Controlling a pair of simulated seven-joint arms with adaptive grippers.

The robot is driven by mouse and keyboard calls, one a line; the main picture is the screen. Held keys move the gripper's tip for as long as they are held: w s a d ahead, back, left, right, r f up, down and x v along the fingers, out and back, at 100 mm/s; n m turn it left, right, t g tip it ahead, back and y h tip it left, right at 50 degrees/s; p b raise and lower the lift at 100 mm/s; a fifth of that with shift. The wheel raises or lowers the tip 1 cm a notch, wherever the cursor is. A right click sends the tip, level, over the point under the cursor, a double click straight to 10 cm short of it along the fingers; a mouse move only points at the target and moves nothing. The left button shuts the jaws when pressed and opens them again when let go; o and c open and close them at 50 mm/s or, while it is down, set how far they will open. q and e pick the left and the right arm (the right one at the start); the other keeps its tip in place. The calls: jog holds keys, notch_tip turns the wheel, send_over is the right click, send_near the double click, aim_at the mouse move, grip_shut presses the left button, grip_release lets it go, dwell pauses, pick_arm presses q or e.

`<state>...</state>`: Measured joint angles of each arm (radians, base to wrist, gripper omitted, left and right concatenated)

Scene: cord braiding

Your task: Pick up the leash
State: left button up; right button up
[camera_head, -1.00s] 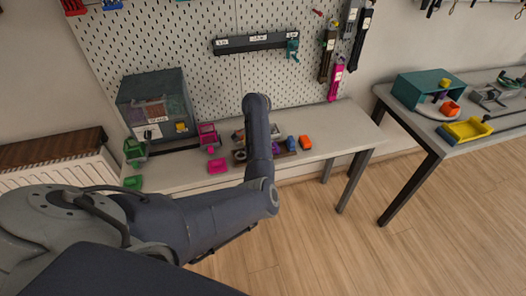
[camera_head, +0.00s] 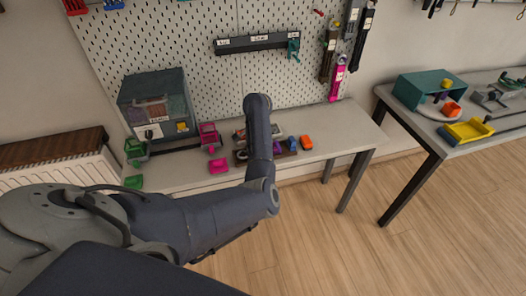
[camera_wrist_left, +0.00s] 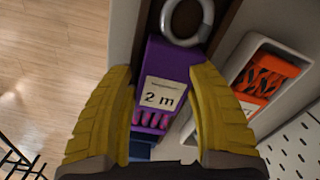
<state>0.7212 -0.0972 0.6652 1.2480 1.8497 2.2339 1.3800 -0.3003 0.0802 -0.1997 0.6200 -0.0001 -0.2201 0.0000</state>
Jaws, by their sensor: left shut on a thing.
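In the left wrist view, a purple block (camera_wrist_left: 168,62) with a white "2 m" label and pink strands at its lower end sits between my left gripper's yellow fingers (camera_wrist_left: 165,80). The fingers are shut on it. A grey metal ring (camera_wrist_left: 187,22) lies just beyond its far end; I cannot tell whether they are joined. In the head view, my arm hides the left gripper and part of the purple block (camera_head: 277,147) on the bench. I cannot tell which thing is the leash. My right gripper is not in view.
An orange item (camera_wrist_left: 268,76) lies in a white tray (camera_wrist_left: 240,50) beside the purple block. The bench (camera_head: 325,125) also bears a grey box (camera_head: 155,100), a pink holder (camera_head: 219,166) and an orange block (camera_head: 306,142). A perforated panel (camera_head: 200,50) stands behind.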

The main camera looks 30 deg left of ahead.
pick_arm(q)
notch_tip(320, 180, up, 20)
dwell(0.8)
dwell(0.6)
